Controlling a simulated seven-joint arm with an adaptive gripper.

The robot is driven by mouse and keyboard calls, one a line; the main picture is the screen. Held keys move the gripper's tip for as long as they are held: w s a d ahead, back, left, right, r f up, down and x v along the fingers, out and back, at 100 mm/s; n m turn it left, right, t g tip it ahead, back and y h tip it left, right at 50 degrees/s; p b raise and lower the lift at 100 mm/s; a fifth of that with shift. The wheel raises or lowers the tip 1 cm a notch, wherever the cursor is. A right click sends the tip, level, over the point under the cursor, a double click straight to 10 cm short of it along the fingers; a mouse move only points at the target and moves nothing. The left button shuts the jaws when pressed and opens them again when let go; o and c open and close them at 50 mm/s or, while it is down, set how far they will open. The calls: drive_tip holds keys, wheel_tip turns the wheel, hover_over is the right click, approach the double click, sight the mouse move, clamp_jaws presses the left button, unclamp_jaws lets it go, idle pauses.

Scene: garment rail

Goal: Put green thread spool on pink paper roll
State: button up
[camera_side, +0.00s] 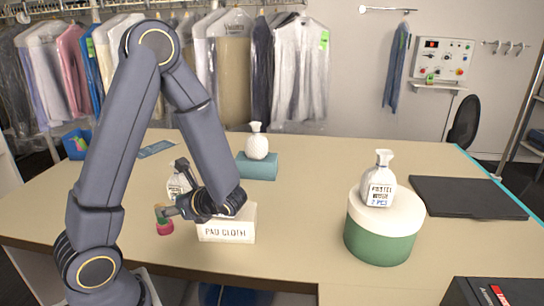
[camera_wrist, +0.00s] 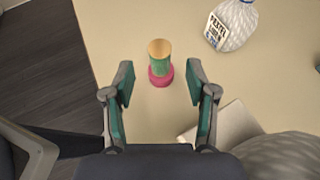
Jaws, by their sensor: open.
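The green thread spool (camera_wrist: 159,63) has a tan top and appears to stand upright on the pink paper roll (camera_wrist: 161,77), which shows as a wider pink ring beneath it. In the side view the green spool (camera_side: 162,214) also sits above the pink roll (camera_side: 165,228), near the table's left front. My gripper (camera_wrist: 159,83) is open, with one finger on each side of the stack and clear gaps to both. In the side view my gripper (camera_side: 174,190) is just right of the stack. The stack's contact line is small and partly unclear.
The white pad-cloth box (camera_side: 226,231) is right of my gripper. A green-and-white round box (camera_side: 380,240) and black folder (camera_side: 468,197) are at right.

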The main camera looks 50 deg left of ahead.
drive_tip(key=w+d+r+n+t+h, duration=0.1)
drive_tip(key=d+r+n+t+h, duration=0.9)
drive_tip(key=d, duration=0.8)
wheel_tip(320, 180, up, 3)
drive_tip(key=n+h, duration=0.2)
drive_tip(key=n, duration=0.2)
drive_tip(key=shift+w+d, duration=0.15)
drive_tip(key=shift+w, duration=0.05)
drive_tip(key=shift+r, duration=0.1)
